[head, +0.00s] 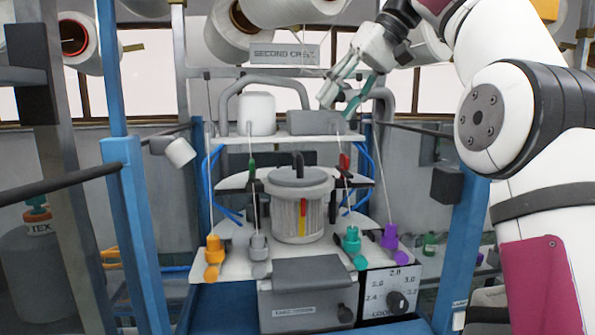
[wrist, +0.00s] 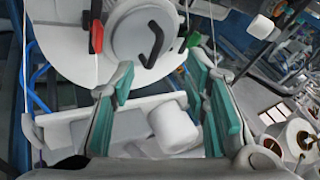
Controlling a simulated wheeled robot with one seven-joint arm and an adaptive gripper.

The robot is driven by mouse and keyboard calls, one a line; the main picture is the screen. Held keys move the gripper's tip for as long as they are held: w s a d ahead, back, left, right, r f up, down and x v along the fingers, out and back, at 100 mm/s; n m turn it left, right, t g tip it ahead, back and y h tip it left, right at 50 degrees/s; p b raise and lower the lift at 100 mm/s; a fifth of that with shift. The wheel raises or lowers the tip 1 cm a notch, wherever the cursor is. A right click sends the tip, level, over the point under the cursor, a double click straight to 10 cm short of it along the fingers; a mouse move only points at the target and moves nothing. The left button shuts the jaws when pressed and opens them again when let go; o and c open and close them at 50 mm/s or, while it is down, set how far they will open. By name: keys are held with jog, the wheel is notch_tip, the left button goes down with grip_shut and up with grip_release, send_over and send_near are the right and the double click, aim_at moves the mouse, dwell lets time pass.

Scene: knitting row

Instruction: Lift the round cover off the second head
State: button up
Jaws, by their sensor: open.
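The round grey cover (head: 318,180) sits on top of the ribbed cylinder (head: 285,216) of the head, below the sign, in the middle of the head view. A dark bent handle (head: 299,160) stands up from it. In the wrist view the cover (wrist: 128,38) and its handle (wrist: 153,48) show at the top, beyond the fingertips. My gripper (head: 339,102) is up and to the right of the cover, near the shelf. Its teal-padded fingers (wrist: 162,72) are spread apart in the wrist view with nothing held between them.
A shelf (head: 290,139) above the cover carries a white rounded block (head: 258,113) and a grey box (head: 312,123). Thin threads run down beside the cylinder. A sign (head: 283,54) hangs above. Blue posts (head: 140,230) flank the machine; colored plugs (head: 214,250) stand on its front plate.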

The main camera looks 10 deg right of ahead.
jog(key=x, duration=0.7)
jog(key=p, duration=0.2)
send_over(305, 177)
jog(key=f, duration=0.4)
jog(key=shift+s+d+f, duration=0.1)
jog(key=shift+s+d, duration=0.1)
jog(key=shift+w+a+f, duration=0.25)
jog(key=shift+f, duration=0.35)
grip_shut()
